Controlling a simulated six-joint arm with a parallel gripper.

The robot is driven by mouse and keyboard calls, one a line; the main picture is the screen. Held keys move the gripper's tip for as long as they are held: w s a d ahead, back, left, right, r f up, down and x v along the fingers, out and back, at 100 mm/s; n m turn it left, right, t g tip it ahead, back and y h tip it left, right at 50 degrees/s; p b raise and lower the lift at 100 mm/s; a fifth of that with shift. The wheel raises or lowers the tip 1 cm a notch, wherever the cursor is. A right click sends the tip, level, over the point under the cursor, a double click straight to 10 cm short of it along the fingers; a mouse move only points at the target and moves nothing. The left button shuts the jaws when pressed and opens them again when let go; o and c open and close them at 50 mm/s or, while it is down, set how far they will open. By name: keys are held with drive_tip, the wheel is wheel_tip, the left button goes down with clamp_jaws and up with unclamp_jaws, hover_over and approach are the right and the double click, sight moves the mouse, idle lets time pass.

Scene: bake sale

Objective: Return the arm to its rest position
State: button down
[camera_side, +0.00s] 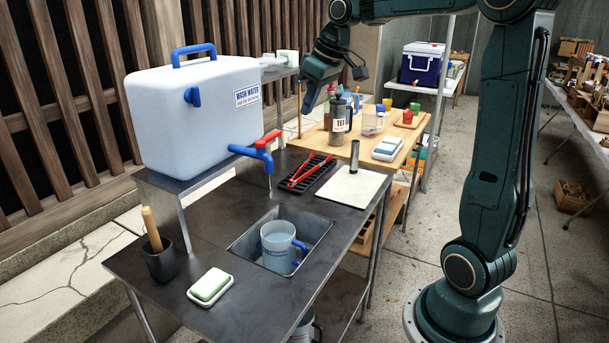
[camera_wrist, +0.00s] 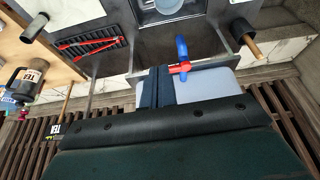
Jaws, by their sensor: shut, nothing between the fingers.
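My gripper (camera_side: 307,106) hangs in the air near the back of the side view, with its fingers pointing down and to the left. It is beyond the metal wash table, near the wooden table. In the wrist view its two dark fingers (camera_wrist: 159,75) lie side by side, shut, with nothing held. They appear in front of the white water tank (camera_wrist: 210,86), which also shows in the side view (camera_side: 200,112). My arm arches over from its base at the right.
The metal wash table (camera_side: 140,265) bears a sink with a mug (camera_side: 278,245), a soap dish (camera_side: 210,287), a brush holder (camera_side: 163,260) and a black rack (camera_side: 310,178) with red tongs. A tea dispenser (camera_side: 341,121) and bottle (camera_side: 327,105) stand near my gripper.

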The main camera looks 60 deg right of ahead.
drive_tip(key=s+a, duration=1)
drive_tip(key=a, duration=0.3)
drive_tip(key=s+a+f, duration=0.2)
drive_tip(key=s+f, duration=0.1)
drive_tip(key=s, duration=0.2)
drive_tip(key=s+a+f+t, duration=0.1)
drive_tip(key=s+f, duration=0.2)
drive_tip(key=s, duration=0.2)
drive_tip(key=shift+s+a, duration=0.4)
